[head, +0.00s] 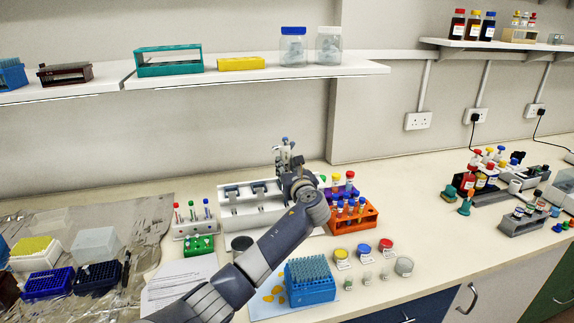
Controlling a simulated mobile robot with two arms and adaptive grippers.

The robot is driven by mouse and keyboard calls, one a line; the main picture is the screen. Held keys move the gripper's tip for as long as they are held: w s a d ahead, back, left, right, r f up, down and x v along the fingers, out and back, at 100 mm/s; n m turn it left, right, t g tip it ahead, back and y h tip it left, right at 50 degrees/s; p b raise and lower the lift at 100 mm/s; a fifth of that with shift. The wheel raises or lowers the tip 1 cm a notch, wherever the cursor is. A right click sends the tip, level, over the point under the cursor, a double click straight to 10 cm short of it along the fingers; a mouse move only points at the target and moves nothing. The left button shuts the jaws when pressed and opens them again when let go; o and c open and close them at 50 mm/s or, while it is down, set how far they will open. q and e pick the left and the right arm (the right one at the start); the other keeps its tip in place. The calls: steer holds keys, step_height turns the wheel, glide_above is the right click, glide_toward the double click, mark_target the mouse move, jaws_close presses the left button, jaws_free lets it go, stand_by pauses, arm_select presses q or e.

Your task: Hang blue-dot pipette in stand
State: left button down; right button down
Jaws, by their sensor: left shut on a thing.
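The white pipette stand (246,213) stands on the bench at the centre, with dark holders along its top. My left gripper (287,168) is at the right end of the stand, reaching over it from the front. It is shut on a slim pipette (285,146), whose upper end with a small blue mark rises above the fingers. The pipette looks roughly upright. Its lower part is hidden behind my gripper and arm, so I cannot tell whether it touches a holder. My right gripper is out of view.
An orange tube rack (357,222) stands close to the right of my arm. A blue tip box (310,287) is in front, and a white tube rack (194,226) stands left of the stand. A shelf (257,76) hangs above.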

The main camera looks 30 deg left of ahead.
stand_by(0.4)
arm_select(q)
steer(key=shift+p, duration=0.45)
steer(key=shift+f, duration=0.1)
steer(key=shift+f, duration=0.1)
steer(key=shift+f, duration=0.5)
steer(key=shift+f+b, duration=0.3)
steer(key=shift+f, duration=0.25)
stand_by(0.4)
steer(key=c, duration=1.2)
jaws_free()
steer(key=shift+c, duration=0.2)
